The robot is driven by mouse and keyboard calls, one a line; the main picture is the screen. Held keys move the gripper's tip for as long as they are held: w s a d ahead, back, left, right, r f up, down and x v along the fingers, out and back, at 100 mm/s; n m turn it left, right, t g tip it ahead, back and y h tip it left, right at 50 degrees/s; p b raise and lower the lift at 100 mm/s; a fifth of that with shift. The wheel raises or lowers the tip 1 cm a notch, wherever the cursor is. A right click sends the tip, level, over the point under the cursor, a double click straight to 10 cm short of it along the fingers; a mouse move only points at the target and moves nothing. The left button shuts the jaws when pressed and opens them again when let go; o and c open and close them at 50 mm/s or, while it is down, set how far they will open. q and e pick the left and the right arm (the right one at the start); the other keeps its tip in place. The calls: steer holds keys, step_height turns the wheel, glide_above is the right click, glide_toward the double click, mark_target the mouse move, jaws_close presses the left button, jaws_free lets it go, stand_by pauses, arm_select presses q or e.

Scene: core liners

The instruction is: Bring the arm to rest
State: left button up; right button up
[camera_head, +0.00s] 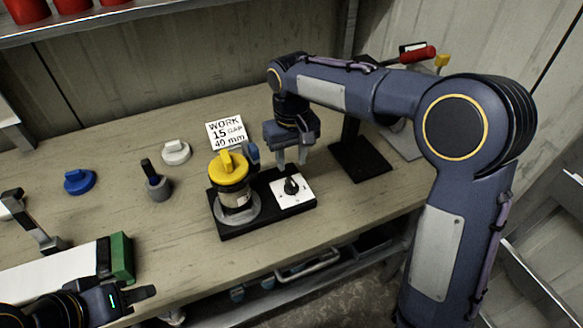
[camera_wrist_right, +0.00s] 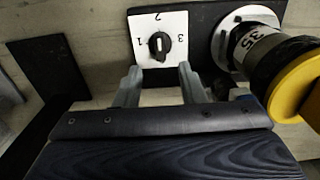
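My right arm reaches in from the right of the head view. Its gripper (camera_head: 291,160) hangs fingers-down over the bench, just above and behind a black rotary knob (camera_head: 291,186) on a white plate (camera_head: 282,200). In the wrist view the right gripper's two fingers (camera_wrist_right: 160,85) are spread with nothing between them. The knob (camera_wrist_right: 159,45) is just past the fingertips, on the plate (camera_wrist_right: 176,76) marked 1, 2 and 3. My left gripper (camera_head: 142,293) is at the lower left, low near the bench's front edge; its finger gap is not clear.
A yellow-capped canister (camera_head: 233,188) stands on the same black base (camera_head: 265,222), close beside the right gripper. A sign (camera_head: 226,132) is behind it. Blue (camera_head: 79,181), white (camera_head: 175,152) and grey (camera_head: 158,188) knobbed pieces lie left. A green-ended white block (camera_head: 122,258) is near my left gripper.

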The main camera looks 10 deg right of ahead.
steer(key=shift+r, duration=0.35)
steer(key=s+d+r+m+t+y, duration=0.1)
steer(key=s+d+r+t+y, duration=0.1)
steer(key=s+d, duration=0.5)
steer(key=s+d+r+m+t+y, duration=0.1)
steer(key=s+d+r+m, duration=0.15)
steer(key=s, duration=0.85)
steer(key=s+f+t, duration=0.2)
steer(key=s+f, duration=0.2)
steer(key=s, duration=0.4)
steer(key=shift+f+t+y, duration=0.3)
steer(key=shift+f+y, duration=0.1)
steer(key=shift+m, duration=0.25)
